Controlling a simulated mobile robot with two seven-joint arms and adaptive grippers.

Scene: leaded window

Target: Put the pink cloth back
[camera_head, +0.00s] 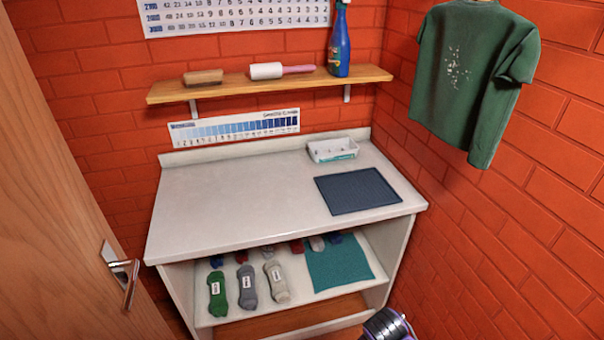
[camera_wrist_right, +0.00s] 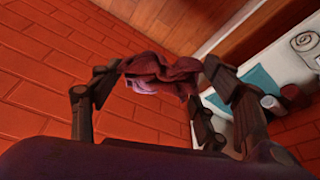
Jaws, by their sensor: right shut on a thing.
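The pink cloth (camera_wrist_right: 165,78), dark pink and crumpled, shows in the right wrist view. It is bunched between the fingertips of my right gripper (camera_wrist_right: 160,69), which is shut on it and holds it off any surface. The cloth does not show in the head view. There, only a dark and purple part of my right arm shows at the bottom edge, right of the bench; its fingers are out of frame. My left gripper is in neither view.
The lower shelf holds several yarn skeins and a teal mat (camera_head: 338,266). A wooden wall shelf (camera_head: 225,88) is above. A green shirt (camera_head: 470,75) hangs right. A door (camera_head: 60,200) stands left.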

